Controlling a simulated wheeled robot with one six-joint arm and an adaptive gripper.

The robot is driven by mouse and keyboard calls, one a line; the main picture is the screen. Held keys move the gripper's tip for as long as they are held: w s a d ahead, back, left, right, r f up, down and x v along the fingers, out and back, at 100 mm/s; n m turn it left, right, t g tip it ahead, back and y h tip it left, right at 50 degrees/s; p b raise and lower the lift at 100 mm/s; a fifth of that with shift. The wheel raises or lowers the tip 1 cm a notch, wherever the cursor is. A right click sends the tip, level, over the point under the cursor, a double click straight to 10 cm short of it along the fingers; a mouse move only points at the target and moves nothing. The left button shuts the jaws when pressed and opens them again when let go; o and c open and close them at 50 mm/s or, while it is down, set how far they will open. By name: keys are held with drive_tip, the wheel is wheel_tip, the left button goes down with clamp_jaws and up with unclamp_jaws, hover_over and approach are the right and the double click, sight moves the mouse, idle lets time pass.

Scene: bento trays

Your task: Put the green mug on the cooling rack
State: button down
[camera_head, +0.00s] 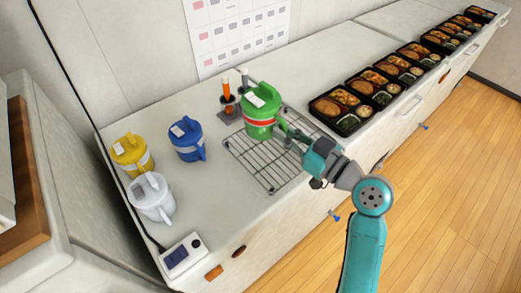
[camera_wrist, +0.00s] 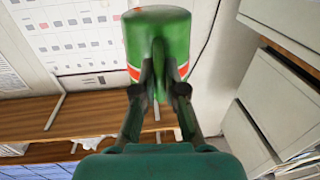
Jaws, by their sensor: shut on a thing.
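The green mug (camera_head: 261,112), with a red and white band and a lid bearing a white label, is upright at the far part of the cooling rack (camera_head: 262,174) in the head view. I cannot tell whether its base touches the wires. My gripper (camera_head: 287,133) is shut on the mug's handle, reaching in from the right. In the wrist view the green mug (camera_wrist: 158,40) fills the top middle, and the fingers of my gripper (camera_wrist: 160,85) close on its handle from both sides. The mug's underside is hidden.
Yellow (camera_head: 131,155), blue (camera_head: 187,139) and white (camera_head: 152,196) mugs stand left of the rack. A holder with tubes (camera_head: 228,100) stands close behind it. Several bento trays (camera_head: 341,108) line the counter to the right. A small device (camera_head: 182,255) sits at the front left.

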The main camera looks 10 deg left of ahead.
drive_tip(key=shift+s+m+t+h, duration=0.1)
drive_tip(key=shift+m+t+h, duration=0.2)
drive_tip(key=shift+m+t, duration=0.2)
wheel_tip(320, 180, down, 10)
drive_tip(key=shift+d+r, duration=0.1)
idle(0.4)
drive_tip(key=c, duration=1.2)
unclamp_jaws()
drive_tip(key=shift+f, duration=0.2)
drive_tip(key=shift+c, duration=0.2)
drive_tip(key=shift+d+r, duration=0.1)
drive_tip(key=shift+d, duration=0.05)
drive_tip(key=v, duration=1.1)
drive_tip(key=shift+s+d, duration=0.25)
drive_tip(key=shift+s, duration=0.05)
